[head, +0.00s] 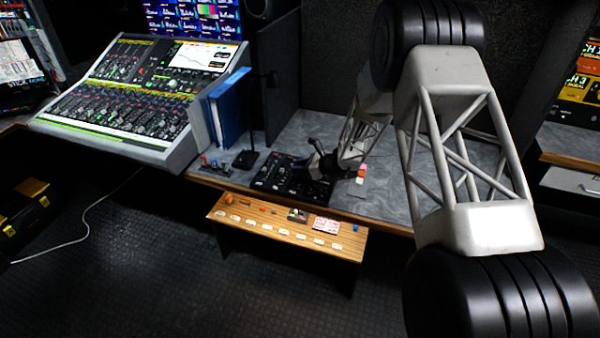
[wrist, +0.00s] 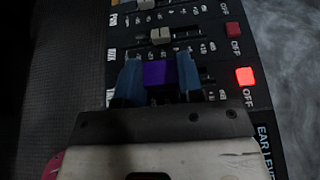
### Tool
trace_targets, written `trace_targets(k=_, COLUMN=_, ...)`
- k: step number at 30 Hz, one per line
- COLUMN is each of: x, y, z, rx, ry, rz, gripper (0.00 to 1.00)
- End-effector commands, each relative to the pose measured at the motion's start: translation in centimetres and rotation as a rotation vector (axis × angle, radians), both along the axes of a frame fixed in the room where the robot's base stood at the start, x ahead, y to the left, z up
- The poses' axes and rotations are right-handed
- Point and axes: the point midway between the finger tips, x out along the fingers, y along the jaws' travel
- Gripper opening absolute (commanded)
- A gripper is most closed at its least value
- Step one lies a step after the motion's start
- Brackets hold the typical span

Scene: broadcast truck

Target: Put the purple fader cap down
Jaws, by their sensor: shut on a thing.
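The purple fader cap (wrist: 159,74) is between the two blue fingertips of my gripper (wrist: 158,80) in the wrist view, and the fingers are shut on it. It is over a black fader panel (wrist: 118,62); I cannot tell whether the cap touches the panel. In the head view my gripper (head: 318,166) is at the right part of the black panel (head: 272,174) on the grey desk. The cap cannot be made out there.
Pale fader caps (wrist: 161,35) and red OFF buttons (wrist: 244,76), one lit, are close by. A wooden shelf (head: 290,224) with small coloured pieces and white labels runs along the desk front. A blue binder (head: 230,108) and a large mixing console (head: 140,95) stand left.

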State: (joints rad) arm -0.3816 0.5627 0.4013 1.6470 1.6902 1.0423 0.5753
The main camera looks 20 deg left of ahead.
Motion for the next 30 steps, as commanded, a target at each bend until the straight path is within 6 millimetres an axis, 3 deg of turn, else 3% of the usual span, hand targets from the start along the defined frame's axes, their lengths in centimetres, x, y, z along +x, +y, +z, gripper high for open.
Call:
trace_targets(k=6, x=0.0, y=0.0, z=-1.9, rx=0.000, ry=0.000, rz=0.000, gripper=0.13)
trace_targets(k=22, x=0.0, y=0.0, z=-2.4, rx=0.000, ry=0.000, rz=0.000, gripper=0.13)
trace_targets(k=23, x=0.0, y=0.0, z=-2.4, rx=0.000, ry=0.000, rz=0.000, gripper=0.37)
trace_targets(k=24, x=0.0, y=0.0, z=-2.4, rx=0.000, ry=0.000, rz=0.000, gripper=0.44)
trace_targets(k=27, x=0.0, y=0.0, z=-2.4, rx=0.000, ry=0.000, rz=0.000, gripper=0.59)
trace_targets(k=30, x=0.0, y=0.0, z=-2.4, rx=0.000, ry=0.000, rz=0.000, gripper=0.60)
